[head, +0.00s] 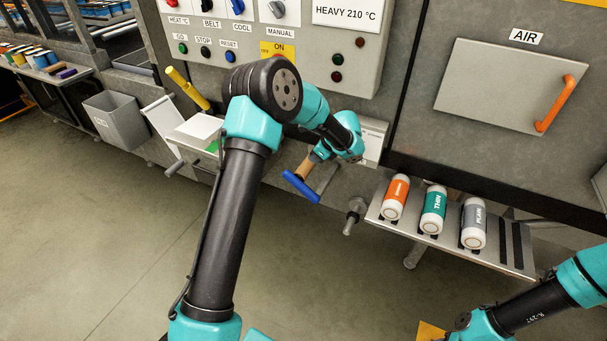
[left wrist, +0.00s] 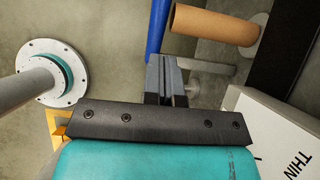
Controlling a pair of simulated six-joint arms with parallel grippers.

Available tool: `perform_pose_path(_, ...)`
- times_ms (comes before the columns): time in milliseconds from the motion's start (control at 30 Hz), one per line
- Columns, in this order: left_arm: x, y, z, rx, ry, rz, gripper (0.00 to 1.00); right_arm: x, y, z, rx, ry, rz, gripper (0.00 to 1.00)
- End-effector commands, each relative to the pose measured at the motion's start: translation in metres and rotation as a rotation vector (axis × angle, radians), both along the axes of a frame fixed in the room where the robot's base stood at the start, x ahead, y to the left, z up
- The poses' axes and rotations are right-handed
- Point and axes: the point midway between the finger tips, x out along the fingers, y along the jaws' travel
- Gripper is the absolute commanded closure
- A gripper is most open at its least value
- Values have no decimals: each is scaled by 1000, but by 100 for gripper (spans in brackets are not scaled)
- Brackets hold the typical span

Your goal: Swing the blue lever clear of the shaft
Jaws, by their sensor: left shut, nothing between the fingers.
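The blue lever (head: 300,188) is a bar slanting down to the right in the head view, across the front end of a tan tube (head: 304,168). In the left wrist view the blue lever (left wrist: 157,30) runs up from the fingertips, with the tan tube (left wrist: 212,22) to its right. My left gripper (head: 319,156) is shut and empty, close beside the lever and tube. Its fingers (left wrist: 165,62) show next to the lever's lower part; I cannot tell whether they touch. The shaft inside the tube is hidden. My right arm shows at the lower right; its gripper is out of view.
A shelf (head: 510,262) holds an orange roll (head: 396,198), a teal roll (head: 433,210) and a grey roll (head: 473,223). A metal rod (head: 352,217) projects by its left end. A control panel (head: 365,50) stands behind. The floor in front is clear.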

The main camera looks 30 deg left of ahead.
Motion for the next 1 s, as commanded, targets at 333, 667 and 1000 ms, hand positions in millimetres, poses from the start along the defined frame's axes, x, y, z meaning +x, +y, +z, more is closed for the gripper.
perform_pose_path(333,1,1,2,9,1,-3,100,0,0,0,0,0,0,57)
perform_pose_path(667,0,14,-18,7,4,-2,100,0,0,0,0,0,0,57)
perform_pose_path(1000,-1,44,-66,6,3,-1,100,0,0,0,0,0,0,57)
